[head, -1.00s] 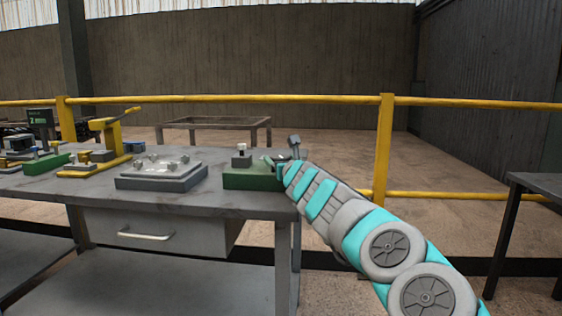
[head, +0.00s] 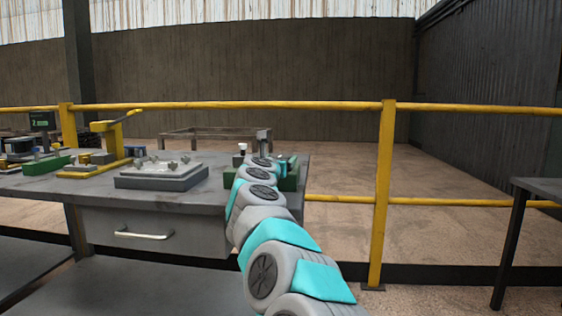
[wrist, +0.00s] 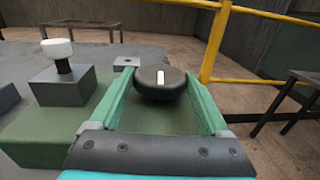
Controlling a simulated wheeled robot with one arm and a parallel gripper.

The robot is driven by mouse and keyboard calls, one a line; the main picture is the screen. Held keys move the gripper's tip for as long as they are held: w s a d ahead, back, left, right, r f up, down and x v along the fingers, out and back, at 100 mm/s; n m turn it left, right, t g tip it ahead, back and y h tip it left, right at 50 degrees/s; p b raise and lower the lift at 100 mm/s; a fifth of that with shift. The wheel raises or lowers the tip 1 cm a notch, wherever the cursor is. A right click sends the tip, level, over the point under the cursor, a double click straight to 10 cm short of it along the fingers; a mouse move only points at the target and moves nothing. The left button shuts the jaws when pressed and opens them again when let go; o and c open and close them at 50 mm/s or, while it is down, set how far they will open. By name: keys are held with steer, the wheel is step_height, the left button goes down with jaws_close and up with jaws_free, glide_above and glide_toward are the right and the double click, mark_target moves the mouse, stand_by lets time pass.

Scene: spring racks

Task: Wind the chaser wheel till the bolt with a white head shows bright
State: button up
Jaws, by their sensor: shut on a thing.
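The chaser wheel (wrist: 150,92) is a dark round knob with a white mark on its top, in the middle of the wrist view. My gripper (wrist: 162,80) is shut on it, one green finger on each side. The bolt with a white head (wrist: 57,49) stands upright on a grey block to the left of the wheel. Its head looks plain white; I cannot tell any glow. The bolt also shows small in the head view (head: 242,147), where my arm hides most of the green base (head: 291,182) and the wheel.
The grey table (head: 195,195) also bears a grey plate fixture (head: 160,180) and a yellow clamp stand (head: 108,150), left of the green base. A yellow railing (head: 385,180) runs behind. Another table (head: 535,186) stands at the right.

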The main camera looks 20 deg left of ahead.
steer(key=h+p, duration=0.1)
steer(key=m+h+p, duration=0.1)
steer(key=h, duration=0.1)
steer(key=shift+a+r+m, duration=0.2)
steer(key=shift+m, duration=0.1)
steer(key=m+h+p, duration=0.2)
steer(key=h+p, duration=0.2)
steer(key=shift+a+f+m, duration=0.1)
steer(key=shift+a+m, duration=0.05)
steer(key=shift+m, duration=0.25)
steer(key=shift+m+g+h, duration=0.3)
steer(key=shift+h, duration=0.1)
steer(key=o, duration=1.2)
steer(key=shift+f, duration=0.1)
